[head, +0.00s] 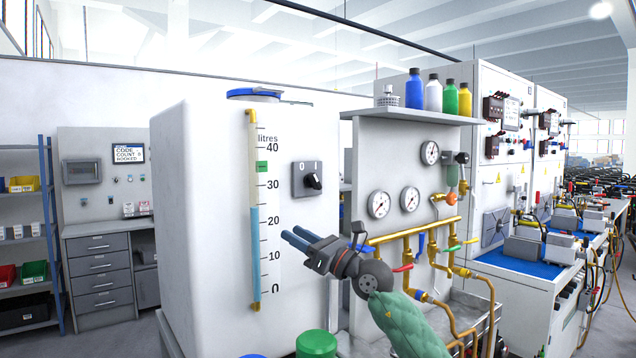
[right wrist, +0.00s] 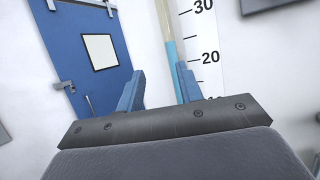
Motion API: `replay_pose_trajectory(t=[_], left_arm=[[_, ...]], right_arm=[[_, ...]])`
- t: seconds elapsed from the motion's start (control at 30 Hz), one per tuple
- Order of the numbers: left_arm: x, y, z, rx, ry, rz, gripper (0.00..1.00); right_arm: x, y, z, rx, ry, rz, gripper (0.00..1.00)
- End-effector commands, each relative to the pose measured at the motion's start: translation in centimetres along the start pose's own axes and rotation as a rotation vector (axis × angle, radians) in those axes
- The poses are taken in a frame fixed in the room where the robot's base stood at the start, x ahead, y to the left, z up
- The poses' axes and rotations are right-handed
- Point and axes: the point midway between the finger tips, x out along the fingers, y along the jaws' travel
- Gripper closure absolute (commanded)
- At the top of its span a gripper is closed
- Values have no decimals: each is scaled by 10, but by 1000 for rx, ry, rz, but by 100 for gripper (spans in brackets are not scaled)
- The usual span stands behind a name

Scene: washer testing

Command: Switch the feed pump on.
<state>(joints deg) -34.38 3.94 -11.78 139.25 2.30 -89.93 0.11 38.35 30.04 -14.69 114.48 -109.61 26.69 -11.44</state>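A grey switch plate marked 0 and I (head: 304,178) with a black rotary knob (head: 313,181) is on the front of the white tank (head: 205,200). I see no pump label on it, and which mark the knob points to is hard to tell. My right gripper (head: 293,237) is below and left of the switch, in front of the tank's level scale and apart from the knob. In the right wrist view its two blue fingers (right wrist: 160,90) are spread with nothing between them. My left gripper is not in view.
The level tube (head: 254,240) shows blue liquid a little above 20 litres, with a green marker (head: 262,167) near 35. Right of the tank is a gauge panel (head: 395,165) with brass pipes and coloured valve handles. Bottles (head: 433,93) stand on its shelf.

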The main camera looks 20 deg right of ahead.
Motion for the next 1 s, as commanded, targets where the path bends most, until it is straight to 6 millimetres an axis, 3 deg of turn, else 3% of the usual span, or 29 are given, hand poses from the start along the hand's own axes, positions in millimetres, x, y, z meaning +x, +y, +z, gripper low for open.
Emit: replay_pose_trajectory(t=[0.23,0.4,0.53,0.77,1.0], left_arm=[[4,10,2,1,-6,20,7],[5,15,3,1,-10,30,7],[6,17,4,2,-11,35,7],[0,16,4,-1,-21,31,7],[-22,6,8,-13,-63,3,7]], right_arm=[[19,-60,52,-356,246,-126,64],[16,-102,90,-523,386,-246,64],[11,-122,110,-591,450,-312,64],[15,-135,117,-618,480,-343,64],[44,-148,108,-614,478,-341,64]])
